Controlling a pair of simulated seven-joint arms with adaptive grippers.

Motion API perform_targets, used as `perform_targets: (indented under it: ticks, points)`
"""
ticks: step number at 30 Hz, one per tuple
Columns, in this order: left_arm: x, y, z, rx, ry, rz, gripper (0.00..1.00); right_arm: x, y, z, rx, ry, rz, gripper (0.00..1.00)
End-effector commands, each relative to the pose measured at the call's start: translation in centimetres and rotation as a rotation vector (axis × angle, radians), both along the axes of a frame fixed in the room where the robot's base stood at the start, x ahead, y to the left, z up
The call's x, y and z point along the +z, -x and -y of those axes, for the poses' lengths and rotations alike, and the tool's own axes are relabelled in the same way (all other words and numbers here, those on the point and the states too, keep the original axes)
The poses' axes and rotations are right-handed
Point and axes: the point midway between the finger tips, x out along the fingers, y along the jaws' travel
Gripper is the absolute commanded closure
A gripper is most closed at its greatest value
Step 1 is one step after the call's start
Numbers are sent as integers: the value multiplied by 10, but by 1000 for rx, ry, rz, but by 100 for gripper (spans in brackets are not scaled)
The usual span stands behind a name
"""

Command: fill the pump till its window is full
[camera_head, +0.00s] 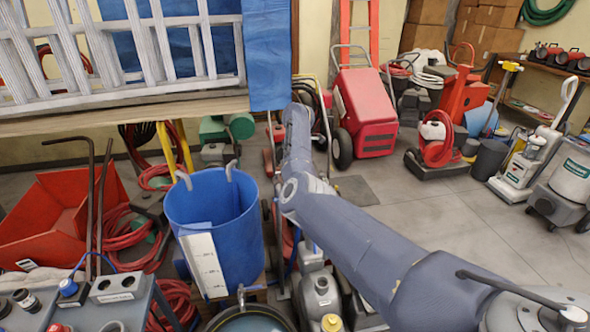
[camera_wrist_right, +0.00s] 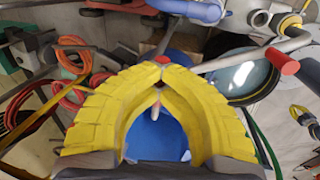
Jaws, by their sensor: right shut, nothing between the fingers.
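A grey pump-like body (camera_head: 318,290) stands low at the bottom middle of the head view, with a yellow cap (camera_head: 332,322) beside it. I cannot make out a window or its level on it. My right gripper (camera_wrist_right: 160,66) has yellow fingers that meet at the tips, empty, above something blue (camera_wrist_right: 155,140). It does not show in the head view, and my left gripper is in neither view.
A blue tub (camera_head: 215,210) with a white marked strip (camera_head: 204,265) stands left of my right arm. A ladder (camera_head: 120,50) on a bench and a red bin (camera_head: 60,215) fill the left.

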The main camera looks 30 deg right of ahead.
Motion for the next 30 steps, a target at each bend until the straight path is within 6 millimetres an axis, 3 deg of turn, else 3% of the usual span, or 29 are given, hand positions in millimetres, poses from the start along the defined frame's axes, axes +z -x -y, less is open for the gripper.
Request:
perform_targets:
  ticks: [1, 10, 20, 30]
  points:
    - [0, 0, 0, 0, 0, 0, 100, -6, 3, 0, 1, -1, -9, 98]
    - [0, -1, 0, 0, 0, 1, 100, -3, 1, 0, 0, 0, -4, 64]
    - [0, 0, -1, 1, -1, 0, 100, 3, 1, 0, -1, 0, 0, 64]
    - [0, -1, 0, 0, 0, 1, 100, 52, 9, -4, -2, -1, 2, 64]
